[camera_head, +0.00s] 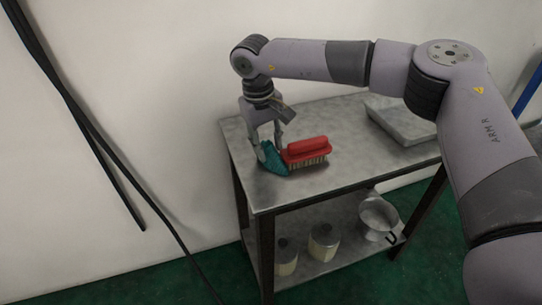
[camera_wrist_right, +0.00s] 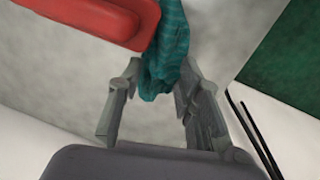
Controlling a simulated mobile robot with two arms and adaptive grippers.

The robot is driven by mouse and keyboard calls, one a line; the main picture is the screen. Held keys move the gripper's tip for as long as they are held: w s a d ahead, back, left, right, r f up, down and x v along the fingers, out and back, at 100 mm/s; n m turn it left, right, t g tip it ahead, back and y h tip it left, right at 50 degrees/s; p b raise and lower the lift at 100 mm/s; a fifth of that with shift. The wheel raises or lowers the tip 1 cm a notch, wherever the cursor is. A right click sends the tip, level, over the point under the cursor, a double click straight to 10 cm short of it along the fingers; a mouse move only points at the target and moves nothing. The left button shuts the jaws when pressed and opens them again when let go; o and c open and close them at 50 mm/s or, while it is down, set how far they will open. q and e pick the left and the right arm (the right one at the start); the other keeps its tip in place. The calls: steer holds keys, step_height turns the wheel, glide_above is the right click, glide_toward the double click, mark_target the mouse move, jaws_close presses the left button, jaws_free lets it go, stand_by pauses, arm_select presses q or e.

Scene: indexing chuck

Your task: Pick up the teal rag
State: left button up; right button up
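The teal rag (camera_head: 273,159) lies crumpled on the metal table near its left end, right beside the red brush. In the right wrist view the rag (camera_wrist_right: 166,62) hangs into the space between my fingertips. My right gripper (camera_head: 268,145) reaches down over the rag from above. In the wrist view its two fingers (camera_wrist_right: 158,82) stand apart, one on each side of the rag. A narrow gap shows at the left finger; the right finger is close to or touching the cloth. My left gripper is not in view.
A red brush (camera_head: 308,150) with bristles down touches or nearly touches the rag. A grey tray (camera_head: 402,122) sits at the table's back right. The lower shelf holds two jars (camera_head: 323,241) and a metal pot (camera_head: 378,216). The table (camera_head: 345,178) is bare at front right.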

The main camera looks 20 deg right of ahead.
mark_target(271, 144)
jaws_close()
steer(key=shift+r, duration=0.1)
stand_by(0.4)
